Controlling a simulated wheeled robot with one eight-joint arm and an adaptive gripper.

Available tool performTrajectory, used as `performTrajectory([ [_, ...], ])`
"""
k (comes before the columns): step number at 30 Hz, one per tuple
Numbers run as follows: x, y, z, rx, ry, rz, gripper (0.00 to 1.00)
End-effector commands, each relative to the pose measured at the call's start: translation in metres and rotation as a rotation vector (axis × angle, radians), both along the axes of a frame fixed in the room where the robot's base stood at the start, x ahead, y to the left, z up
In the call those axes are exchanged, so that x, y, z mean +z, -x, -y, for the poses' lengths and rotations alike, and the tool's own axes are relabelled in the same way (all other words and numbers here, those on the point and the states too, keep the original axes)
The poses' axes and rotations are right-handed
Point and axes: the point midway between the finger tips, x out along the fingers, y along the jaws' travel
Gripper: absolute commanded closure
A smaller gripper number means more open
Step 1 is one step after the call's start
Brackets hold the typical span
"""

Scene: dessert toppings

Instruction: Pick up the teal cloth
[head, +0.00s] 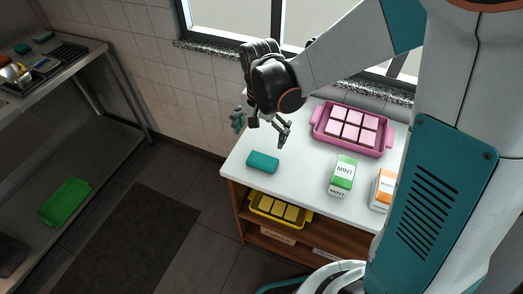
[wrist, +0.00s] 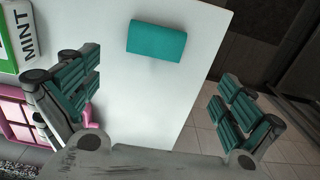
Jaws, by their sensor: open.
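The teal cloth (head: 262,162) is a small folded block lying flat on the white counter top, near its left front edge in the head view. It also shows in the wrist view (wrist: 156,40), at the top middle, on the white surface. My gripper (head: 260,129) is above the counter, beyond the cloth toward the window wall. In the wrist view my gripper (wrist: 155,105) has its two teal-padded fingers spread wide, with nothing between them. The cloth lies ahead of the fingertips and is not touched.
A pink tray (head: 385,147) of pink squares stands at the counter's back right. A green-labelled MINT carton (head: 343,173) and an orange-labelled carton (head: 384,188) stand right of the cloth. A yellow tray (head: 254,208) sits on the shelf below. The counter around the cloth is clear.

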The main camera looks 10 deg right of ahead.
Motion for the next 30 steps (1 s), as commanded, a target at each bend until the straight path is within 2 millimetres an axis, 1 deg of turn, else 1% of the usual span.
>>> performTrajectory([
  [1,-0.014,-0.001,0.0,0.0,0.0,0.0,0.0],
  [3,-0.028,-0.001,0.0,0.0,0.0,0.001,0.0],
  [7,-0.048,0.0,0.0,0.0,0.0,0.001,0.0],
  [10,-0.057,0.0,0.001,0.0,0.0,0.001,0.0],
  [17,-0.068,0.001,0.002,0.0,0.0,0.001,0.0],
  [25,-0.105,0.005,0.005,0.0,0.0,0.001,0.0],
  [27,-0.112,0.005,0.005,0.0,0.0,0.001,0.0],
  [30,-0.113,0.006,0.005,0.0,0.0,0.001,0.0],
])
